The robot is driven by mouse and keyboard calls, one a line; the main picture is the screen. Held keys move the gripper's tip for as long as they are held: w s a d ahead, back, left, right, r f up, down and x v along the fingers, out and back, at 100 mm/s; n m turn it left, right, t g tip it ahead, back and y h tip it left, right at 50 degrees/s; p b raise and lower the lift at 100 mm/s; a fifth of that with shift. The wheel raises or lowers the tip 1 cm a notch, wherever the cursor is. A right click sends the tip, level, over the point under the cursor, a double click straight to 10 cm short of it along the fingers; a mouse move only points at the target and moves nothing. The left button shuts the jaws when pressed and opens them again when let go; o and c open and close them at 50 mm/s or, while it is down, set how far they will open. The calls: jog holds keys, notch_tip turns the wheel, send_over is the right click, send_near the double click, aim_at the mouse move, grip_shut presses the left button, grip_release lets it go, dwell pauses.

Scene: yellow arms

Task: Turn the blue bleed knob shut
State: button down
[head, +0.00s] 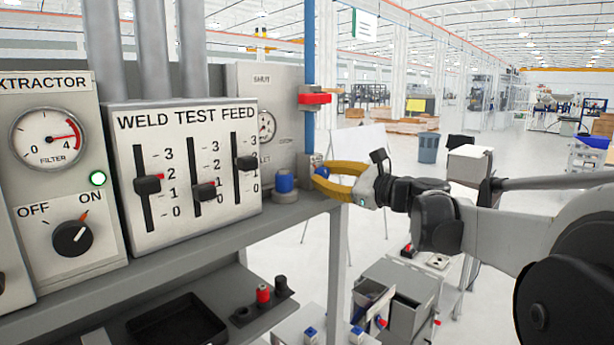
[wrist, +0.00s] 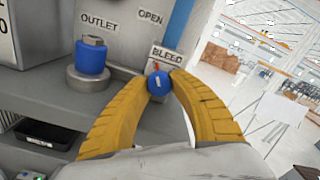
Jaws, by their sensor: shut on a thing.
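The blue bleed knob (wrist: 158,84) shows in the wrist view as a round blue knob with a pale mark on its face, below the BLEED label (wrist: 166,55). A small red mark sits just above it. My gripper (wrist: 159,86) has its two yellow fingers closed on the knob from both sides. In the head view my gripper (head: 322,176) reaches in from the right to the end of the shelf. There the fingers mostly hide the knob.
A blue cylinder marked OUTLET (wrist: 92,57) stands left of the fingers. In the head view a blue vertical pipe with a red handle (head: 314,98) rises above my gripper. The slider panel (head: 185,175) is further left.

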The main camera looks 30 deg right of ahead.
jog(key=c, duration=1.1)
grip_release()
jog(key=shift+w, duration=0.1)
jog(key=shift+c, duration=0.2)
jog(key=v, duration=1.2)
